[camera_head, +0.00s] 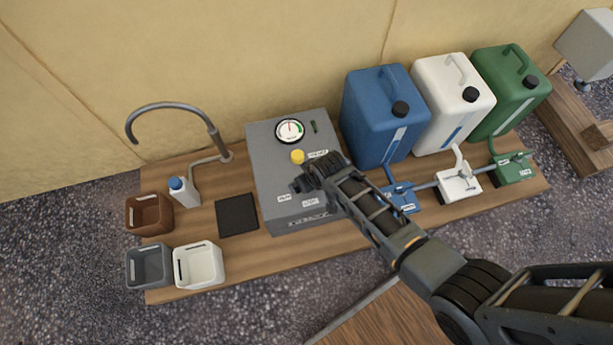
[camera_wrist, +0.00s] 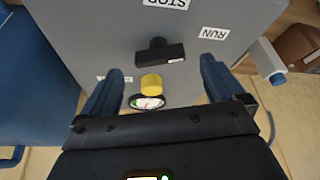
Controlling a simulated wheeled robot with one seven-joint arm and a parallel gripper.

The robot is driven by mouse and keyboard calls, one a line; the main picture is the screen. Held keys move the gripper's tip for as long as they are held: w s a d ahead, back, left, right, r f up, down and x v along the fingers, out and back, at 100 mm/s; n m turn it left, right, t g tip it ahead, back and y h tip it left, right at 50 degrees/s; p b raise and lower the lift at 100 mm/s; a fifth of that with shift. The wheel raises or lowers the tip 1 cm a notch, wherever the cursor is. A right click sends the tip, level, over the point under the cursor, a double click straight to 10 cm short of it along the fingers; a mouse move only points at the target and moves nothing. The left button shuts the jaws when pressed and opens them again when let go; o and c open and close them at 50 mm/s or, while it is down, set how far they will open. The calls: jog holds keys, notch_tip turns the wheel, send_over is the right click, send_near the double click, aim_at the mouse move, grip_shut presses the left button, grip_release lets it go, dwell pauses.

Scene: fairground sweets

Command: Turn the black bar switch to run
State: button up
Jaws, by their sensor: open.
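The black bar switch (camera_wrist: 160,52) is on the face of a grey box (camera_head: 265,165), between my open fingers in the wrist view and a little beyond their tips. My gripper (camera_wrist: 158,70) is open and empty, over the box face.
A yellow button (camera_head: 298,157) and a round gauge (camera_head: 290,131) are on the same box. Blue (camera_head: 368,115), white (camera_head: 440,90) and green (camera_head: 502,85) canisters stand to the right. A dark pad (camera_head: 237,214), a bottle (camera_head: 183,192) and small bins lie left.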

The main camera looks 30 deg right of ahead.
jog(key=shift+p+v, duration=0.6)
jog(key=shift+v, duration=1.75)
jog(key=shift+f, duration=0.1)
